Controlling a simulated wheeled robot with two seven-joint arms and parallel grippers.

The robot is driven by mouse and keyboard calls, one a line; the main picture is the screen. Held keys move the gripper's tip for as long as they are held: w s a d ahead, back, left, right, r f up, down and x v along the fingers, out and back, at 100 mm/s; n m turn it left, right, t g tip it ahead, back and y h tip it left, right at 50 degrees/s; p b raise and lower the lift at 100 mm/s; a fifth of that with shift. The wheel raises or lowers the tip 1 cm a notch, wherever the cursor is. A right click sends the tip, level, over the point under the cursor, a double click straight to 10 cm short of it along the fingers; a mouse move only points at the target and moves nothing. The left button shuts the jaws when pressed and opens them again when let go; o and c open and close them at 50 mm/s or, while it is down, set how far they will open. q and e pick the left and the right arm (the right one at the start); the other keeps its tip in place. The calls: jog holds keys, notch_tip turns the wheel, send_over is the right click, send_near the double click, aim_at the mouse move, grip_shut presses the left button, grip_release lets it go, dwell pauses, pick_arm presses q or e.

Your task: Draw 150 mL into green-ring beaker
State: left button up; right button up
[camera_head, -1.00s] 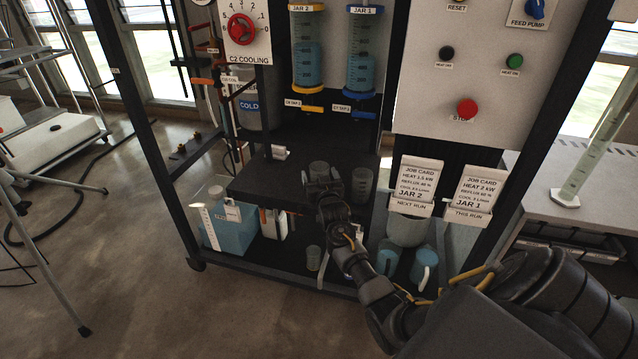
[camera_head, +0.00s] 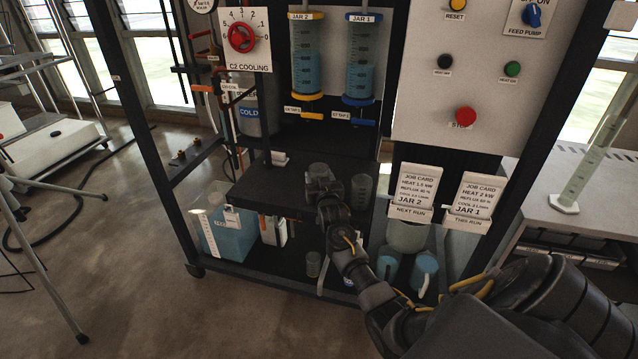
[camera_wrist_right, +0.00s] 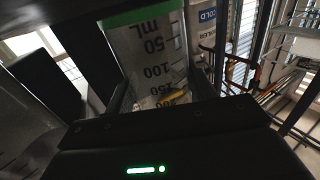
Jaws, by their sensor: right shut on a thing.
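The green-ring beaker (camera_wrist_right: 150,60) is clear, with black mL marks and a green band, and fills the middle of the right wrist view. I see no liquid in it there. My right gripper (camera_head: 320,172) is shut on it, one finger at each side in the wrist view (camera_wrist_right: 160,95). In the head view the gripper is over the black shelf and mostly hides the beaker. Jar 2 (camera_head: 305,60) with yellow rings and Jar 1 (camera_head: 360,60) with blue rings hang above, both part filled with blue liquid. Their taps, yellow (camera_head: 312,109) and blue (camera_head: 364,122), are below. My left gripper is not in view.
Another clear beaker (camera_head: 361,192) stands on the black shelf (camera_head: 262,186), right of my gripper. Blue jugs (camera_head: 425,268) and a small beaker (camera_head: 313,263) stand on the lower deck. Job cards (camera_head: 414,190) hang at right. The shelf's left part is mostly clear.

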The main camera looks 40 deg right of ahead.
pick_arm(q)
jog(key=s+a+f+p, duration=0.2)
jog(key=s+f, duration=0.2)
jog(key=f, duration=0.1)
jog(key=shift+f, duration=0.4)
pick_arm(e)
jog(key=s+r, duration=1.1)
jog(key=s, duration=0.3)
